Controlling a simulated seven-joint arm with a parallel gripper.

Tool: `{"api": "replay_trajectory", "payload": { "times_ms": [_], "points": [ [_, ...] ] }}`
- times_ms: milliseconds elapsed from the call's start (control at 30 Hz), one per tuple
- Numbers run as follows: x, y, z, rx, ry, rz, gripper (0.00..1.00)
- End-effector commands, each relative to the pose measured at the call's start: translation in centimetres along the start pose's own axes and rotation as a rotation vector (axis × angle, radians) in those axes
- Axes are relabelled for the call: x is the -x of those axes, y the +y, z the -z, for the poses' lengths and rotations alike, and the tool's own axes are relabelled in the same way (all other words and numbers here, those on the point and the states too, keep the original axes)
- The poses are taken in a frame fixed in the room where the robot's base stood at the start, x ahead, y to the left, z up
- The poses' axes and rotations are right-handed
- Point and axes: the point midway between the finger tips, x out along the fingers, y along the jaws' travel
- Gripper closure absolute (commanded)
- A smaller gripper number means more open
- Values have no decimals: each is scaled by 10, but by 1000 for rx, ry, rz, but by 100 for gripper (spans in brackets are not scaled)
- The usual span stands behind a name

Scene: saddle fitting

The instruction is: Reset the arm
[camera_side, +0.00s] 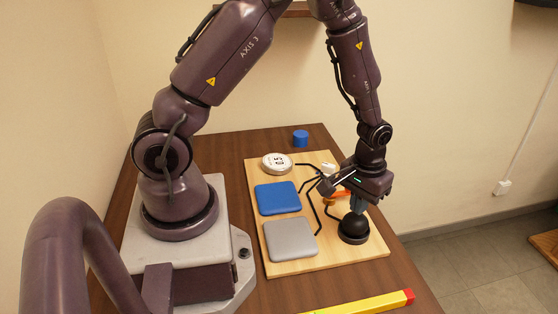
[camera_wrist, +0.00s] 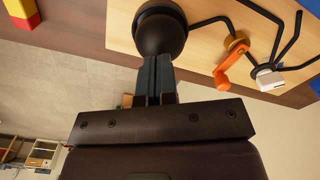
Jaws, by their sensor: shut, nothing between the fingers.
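My gripper (camera_side: 357,208) is at the right side of the wooden board, pointing down, with its fingers together and nothing between them. In the wrist view, my gripper (camera_wrist: 157,60) shows two dark fingers side by side. Their tips are right at a black dome on a round black base (camera_side: 354,227). The dome also shows in the wrist view (camera_wrist: 160,30); I cannot tell whether the tips touch it. An orange crank-shaped part (camera_wrist: 228,66) lies on the board beside the fingers, partly hidden by my gripper in the side view.
The board (camera_side: 300,258) carries a blue pad (camera_side: 278,198), a grey pad (camera_side: 290,239), a white round disc (camera_side: 276,163), black curved lines and a small white block (camera_wrist: 268,79). A blue cylinder (camera_side: 300,138) stands behind. A yellow bar with red end (camera_side: 370,303) lies at the front.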

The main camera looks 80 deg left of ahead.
Motion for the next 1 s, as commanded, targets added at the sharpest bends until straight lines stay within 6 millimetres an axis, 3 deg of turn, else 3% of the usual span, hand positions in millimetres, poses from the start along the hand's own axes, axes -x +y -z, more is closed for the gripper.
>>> {"api": "replay_trajectory", "payload": {
  "times_ms": [267, 1000],
  "points": [
    [10, 0, 0, 1, 0, 1, 100],
    [2, 0, 0, 0, -1, 1, 100]
  ]
}}
